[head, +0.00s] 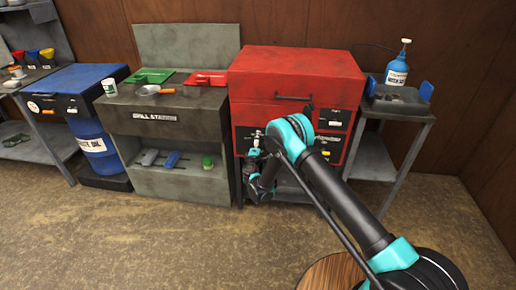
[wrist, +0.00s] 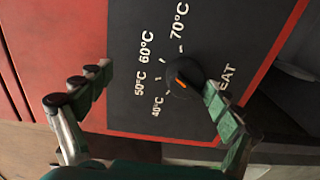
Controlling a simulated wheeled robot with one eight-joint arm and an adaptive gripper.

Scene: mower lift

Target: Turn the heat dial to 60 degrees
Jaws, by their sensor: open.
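The heat dial (wrist: 192,70) is a round black knob with an orange mark on a dark panel (wrist: 125,35) with a red border. Labels 40, 50, 60 and 70°C curve around it. The orange line slants from upper left to lower right; I cannot tell exactly which label it indicates. My gripper (wrist: 160,88) is open, with green-padded fingers. The right fingertip is at the dial's lower right edge; contact cannot be told. The left finger is well apart from it. In the head view my gripper (head: 254,146) is at the red cabinet's front, and the dial is too small to make out.
The red cabinet (head: 300,62) stands between the grey grill station (head: 180,112) and a grey side table (head: 372,158) with a blue bottle (head: 397,73). The floor in front is clear.

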